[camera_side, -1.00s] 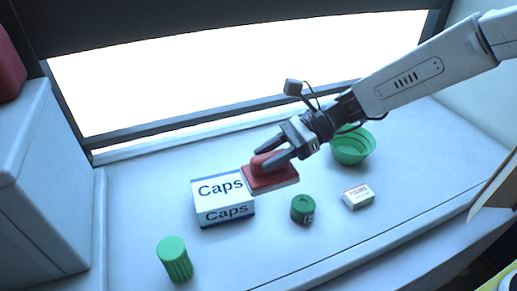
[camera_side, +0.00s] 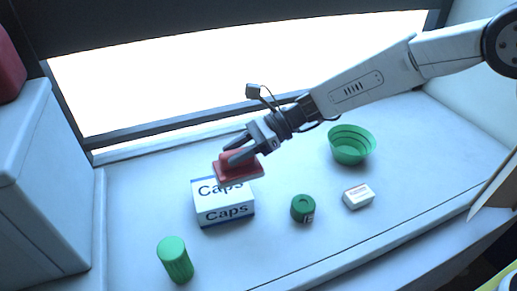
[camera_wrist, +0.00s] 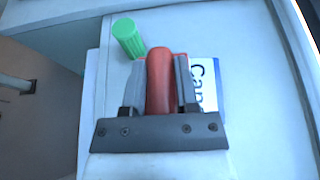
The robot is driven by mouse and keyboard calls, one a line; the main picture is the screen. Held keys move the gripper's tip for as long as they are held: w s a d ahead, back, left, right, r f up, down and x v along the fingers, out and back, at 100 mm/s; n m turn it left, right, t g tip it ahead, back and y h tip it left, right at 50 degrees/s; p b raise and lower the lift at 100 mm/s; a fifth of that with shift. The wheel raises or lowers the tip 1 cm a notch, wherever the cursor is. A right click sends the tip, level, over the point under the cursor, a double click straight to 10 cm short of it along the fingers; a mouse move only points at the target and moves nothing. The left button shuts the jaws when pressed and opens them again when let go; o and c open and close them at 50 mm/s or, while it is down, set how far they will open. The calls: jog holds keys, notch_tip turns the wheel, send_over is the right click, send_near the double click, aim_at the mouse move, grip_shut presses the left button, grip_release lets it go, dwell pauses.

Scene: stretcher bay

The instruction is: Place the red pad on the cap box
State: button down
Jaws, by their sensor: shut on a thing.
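The red pad (camera_side: 240,175), a flat block with a raised grip, is held by my gripper (camera_side: 238,150). In the side view it is in front of the upper back part of the cap box (camera_side: 225,212), a white box with blue edges marked "Caps". The pad looks level and seems above the box top; whether it touches cannot be told. In the wrist view the pad's red grip (camera_wrist: 159,80) is between both fingers, and part of the cap box (camera_wrist: 207,85) shows just to the right. The pad's base is mostly hidden there.
A green ribbed cylinder (camera_side: 175,260) stands at the front left of the counter. A dark green round container (camera_side: 303,208) and a small white box (camera_side: 358,196) are right of the cap box. A green bowl (camera_side: 351,145) stands farther back. The counter's front right is clear.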

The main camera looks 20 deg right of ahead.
aim_at(217, 162)
jog(key=w+a+f, duration=0.3)
jog(key=w+f, duration=0.2)
jog(key=f, duration=0.1)
dwell(0.3)
jog(key=shift+w+a+f, duration=0.1)
jog(key=shift+w+f, duration=0.1)
jog(key=shift+f, duration=1.6)
jog(key=shift+f, duration=0.1)
jog(key=shift+c, duration=1.8)
grip_release()
